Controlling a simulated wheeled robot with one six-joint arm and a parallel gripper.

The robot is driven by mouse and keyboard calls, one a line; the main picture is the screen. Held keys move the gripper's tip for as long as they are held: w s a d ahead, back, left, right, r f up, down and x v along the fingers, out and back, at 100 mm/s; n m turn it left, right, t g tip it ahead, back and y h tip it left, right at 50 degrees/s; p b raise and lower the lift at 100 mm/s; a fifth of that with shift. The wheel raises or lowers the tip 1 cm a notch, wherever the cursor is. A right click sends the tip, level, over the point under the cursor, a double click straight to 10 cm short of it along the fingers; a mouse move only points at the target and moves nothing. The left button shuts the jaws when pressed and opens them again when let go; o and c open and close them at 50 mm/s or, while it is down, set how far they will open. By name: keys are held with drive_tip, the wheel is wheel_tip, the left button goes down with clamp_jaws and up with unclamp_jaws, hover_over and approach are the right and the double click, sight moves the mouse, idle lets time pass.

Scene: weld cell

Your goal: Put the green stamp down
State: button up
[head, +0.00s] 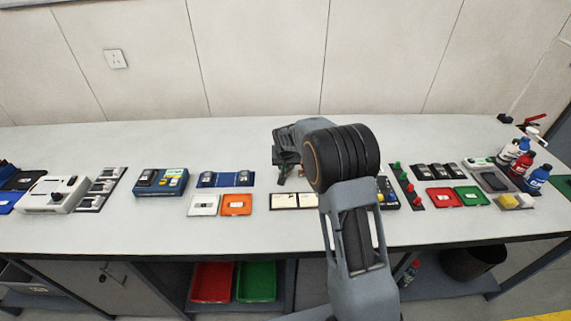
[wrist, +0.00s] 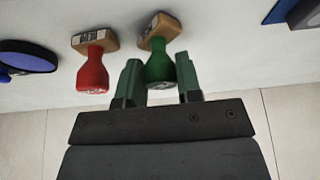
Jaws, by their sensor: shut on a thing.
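The green stamp (wrist: 160,62), with a green handle and a wooden base, is between the two green fingers of my gripper (wrist: 160,80) in the wrist view. The fingers are shut on its handle. A red stamp (wrist: 92,72) with a similar wooden base stands beside it, apart from the fingers. The pale bench top lies close by the bases; I cannot tell whether the green stamp touches it. In the head view my gripper (head: 287,170) is over the middle of the bench, and my arm hides much of the area around it.
A cream two-part card (head: 295,201) lies in front of my gripper. An orange tray (head: 236,205), a white tray (head: 203,205) and a blue rack (head: 225,180) are to the left. Red (head: 444,197) and green (head: 471,196) trays lie right.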

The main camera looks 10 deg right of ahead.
drive_tip(key=shift+f, duration=0.15)
drive_tip(key=o, duration=0.8)
drive_tip(key=shift+r, duration=0.4)
drive_tip(key=d+b+v, duration=0.1)
drive_tip(key=v, duration=1)
drive_tip(key=shift+s+a+r+n+g+y, duration=0.15)
drive_tip(key=shift+s+n, duration=0.25)
drive_tip(key=shift+s, duration=4.3)
drive_tip(key=shift+s+a+r+n+g+y, duration=0.15)
drive_tip(key=shift+s+n, duration=0.25)
drive_tip(key=shift+s, duration=4.25)
drive_tip(key=shift+s+r+n+g+y, duration=0.1)
drive_tip(key=shift+s+r+n, duration=0.25)
drive_tip(key=shift+s, duration=4.35)
drive_tip(key=shift+f, duration=0.1)
